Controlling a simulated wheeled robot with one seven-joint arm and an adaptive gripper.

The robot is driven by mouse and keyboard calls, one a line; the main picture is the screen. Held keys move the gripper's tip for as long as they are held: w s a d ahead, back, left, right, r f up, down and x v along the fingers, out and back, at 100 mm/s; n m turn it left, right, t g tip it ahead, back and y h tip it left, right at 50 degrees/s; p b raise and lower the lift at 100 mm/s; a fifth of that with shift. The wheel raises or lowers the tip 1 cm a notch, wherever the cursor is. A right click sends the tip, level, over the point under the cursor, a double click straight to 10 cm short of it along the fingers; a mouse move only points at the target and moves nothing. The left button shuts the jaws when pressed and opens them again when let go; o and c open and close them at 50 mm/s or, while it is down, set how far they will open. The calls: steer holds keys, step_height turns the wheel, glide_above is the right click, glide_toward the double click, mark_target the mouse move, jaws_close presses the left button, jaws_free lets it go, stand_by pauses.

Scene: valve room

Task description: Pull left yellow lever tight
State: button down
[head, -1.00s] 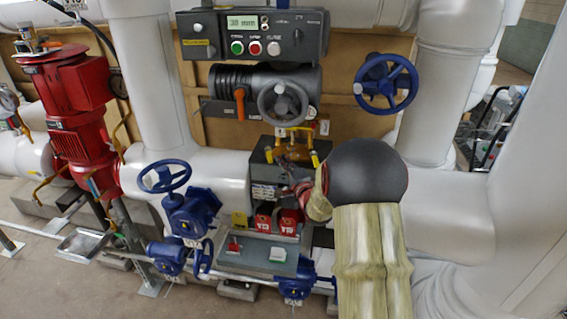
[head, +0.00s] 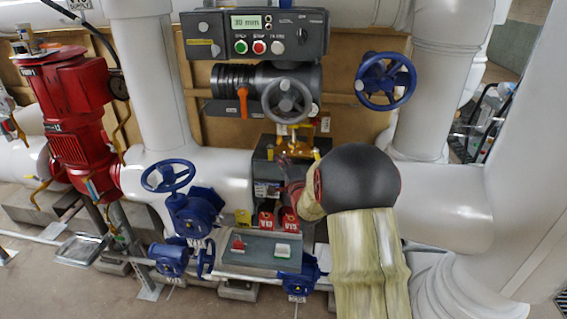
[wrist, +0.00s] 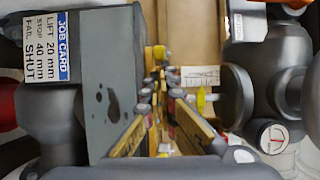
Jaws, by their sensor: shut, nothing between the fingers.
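The left yellow lever (head: 270,152) is a short upright tab at the top of a dark grey box, below the grey handwheel. A second yellow lever (head: 316,153) stands to its right. My gripper (head: 297,155) is in front of the box between the two levers, blurred in the head view. In the wrist view its striped fingers (wrist: 160,72) are together and empty. A yellow piece (wrist: 201,98) shows right of the fingers there; I cannot tell which lever it is. Whether the fingertips touch a lever is unclear.
A grey box side with a job card (wrist: 51,45) lies left of the fingers in the wrist view. A grey handwheel (head: 286,100), a control panel (head: 262,34), blue handwheels (head: 386,81) and white pipes crowd around. Red tags (head: 266,222) and a grey tray (head: 262,262) sit below.

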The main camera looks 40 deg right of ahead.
mark_target(271, 160)
steer(key=a, duration=0.1)
steer(key=w+a+b, duration=0.1)
steer(key=a, duration=0.1)
steer(key=shift+w+f, duration=0.1)
steer(key=shift+w+a+b, duration=0.9)
steer(key=shift+w+a, duration=0.05)
steer(key=shift+a, duration=0.2)
